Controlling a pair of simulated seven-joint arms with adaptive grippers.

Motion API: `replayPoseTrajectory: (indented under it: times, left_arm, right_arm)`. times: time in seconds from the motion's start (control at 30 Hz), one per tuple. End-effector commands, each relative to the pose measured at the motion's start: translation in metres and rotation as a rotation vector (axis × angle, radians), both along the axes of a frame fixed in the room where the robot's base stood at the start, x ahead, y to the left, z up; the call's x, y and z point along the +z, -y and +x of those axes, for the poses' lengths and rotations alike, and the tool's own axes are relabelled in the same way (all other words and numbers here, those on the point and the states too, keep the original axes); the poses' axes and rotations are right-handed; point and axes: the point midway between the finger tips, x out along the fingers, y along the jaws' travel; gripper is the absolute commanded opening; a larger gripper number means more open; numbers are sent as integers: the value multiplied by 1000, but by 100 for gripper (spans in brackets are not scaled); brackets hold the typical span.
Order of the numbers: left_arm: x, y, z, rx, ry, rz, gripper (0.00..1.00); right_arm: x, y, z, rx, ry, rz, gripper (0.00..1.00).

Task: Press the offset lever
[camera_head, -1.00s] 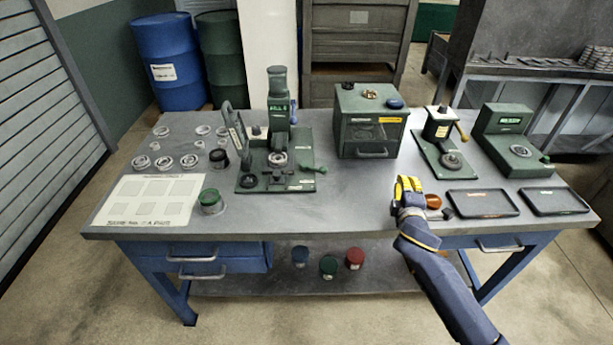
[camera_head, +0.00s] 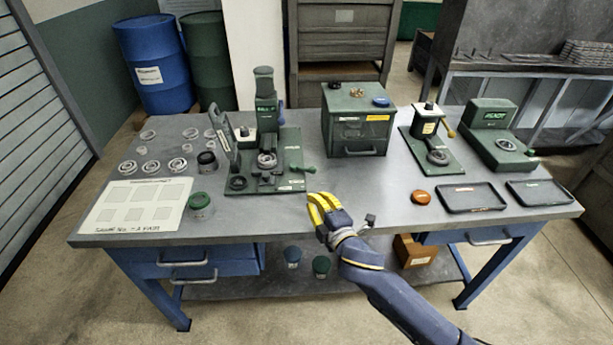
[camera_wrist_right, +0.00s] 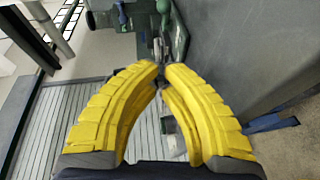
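The green press-like machine (camera_head: 266,125) stands left of centre on the bench. A long grey lever (camera_head: 224,135) rises at its left, and a short arm with a green handle (camera_head: 305,169) sticks out at its right. I cannot tell from the frames which is the offset lever. My right gripper (camera_head: 318,203) is in front of this machine, near the bench's front edge and apart from both levers. In the right wrist view its yellow fingers (camera_wrist_right: 161,68) nearly meet at the tips, with nothing between them. My left gripper is not in view.
A green drawer box (camera_head: 357,119) stands behind the gripper. A smaller device with a yellow handle (camera_head: 450,133) and a green gauge unit (camera_head: 497,135) are at the right, behind two dark trays (camera_head: 472,197). Rings, jars and a white sheet (camera_head: 138,207) lie at the left.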

Motion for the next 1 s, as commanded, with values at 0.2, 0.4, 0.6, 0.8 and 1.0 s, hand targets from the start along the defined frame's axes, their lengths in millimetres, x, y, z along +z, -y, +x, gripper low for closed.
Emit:
replayPoseTrajectory:
  times: [0.2,0.4,0.6,0.8,1.0]
  left_arm:
    - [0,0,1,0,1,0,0]
    - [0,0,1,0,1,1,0]
    - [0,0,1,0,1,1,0]
    - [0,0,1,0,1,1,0]
    - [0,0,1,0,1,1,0]
  right_arm:
    - [-1,-5,11,0,0,1,0]
    - [-5,-18,40,-1,0,1,0]
    - [-10,-32,73,-2,1,0,0]
    - [-15,-36,101,-3,0,-3,0]
    - [-19,-29,118,-2,0,-1,0]
